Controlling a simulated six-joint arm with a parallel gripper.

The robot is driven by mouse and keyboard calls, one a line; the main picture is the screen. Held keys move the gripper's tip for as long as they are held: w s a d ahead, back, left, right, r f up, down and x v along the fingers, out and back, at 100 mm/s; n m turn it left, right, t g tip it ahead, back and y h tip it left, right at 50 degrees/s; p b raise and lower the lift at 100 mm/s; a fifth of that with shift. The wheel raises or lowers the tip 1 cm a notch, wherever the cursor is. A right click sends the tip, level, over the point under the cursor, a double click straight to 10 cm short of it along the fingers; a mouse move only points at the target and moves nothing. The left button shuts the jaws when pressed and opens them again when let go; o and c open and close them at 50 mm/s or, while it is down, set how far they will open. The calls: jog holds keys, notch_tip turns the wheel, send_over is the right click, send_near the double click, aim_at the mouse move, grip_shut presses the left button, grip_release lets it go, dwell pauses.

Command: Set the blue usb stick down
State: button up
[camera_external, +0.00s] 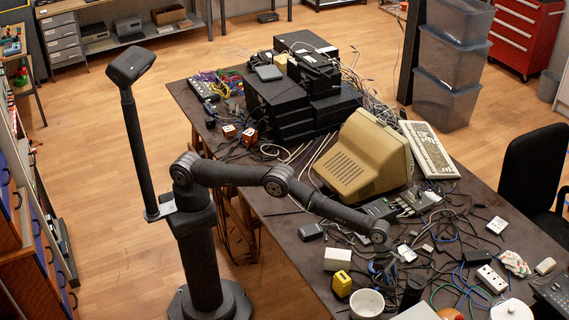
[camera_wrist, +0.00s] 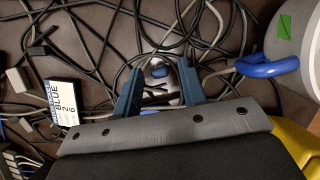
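In the wrist view, my gripper (camera_wrist: 158,75) shows two blue fingers standing well apart, pointing down at the cluttered table. Between them is a small white-and-grey thing with a blue oval part (camera_wrist: 160,72); it may be the blue usb stick, but I cannot tell for sure. No finger visibly presses on it, and its lower part is hidden by my gripper's body. In the external view, my gripper (camera_external: 383,268) is low over the near part of the dark table (camera_external: 285,222), and the usb stick cannot be made out.
A white cup (camera_external: 366,303) and a yellow block (camera_external: 342,283) stand close to my gripper. Black cables cover most of the tabletop here.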

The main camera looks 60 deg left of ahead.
jog(key=v, duration=1)
jog(key=shift+a, duration=0.1)
dwell(0.3)
jog(key=x, duration=1.2)
jog(key=shift+r, duration=0.1)
dwell(0.4)
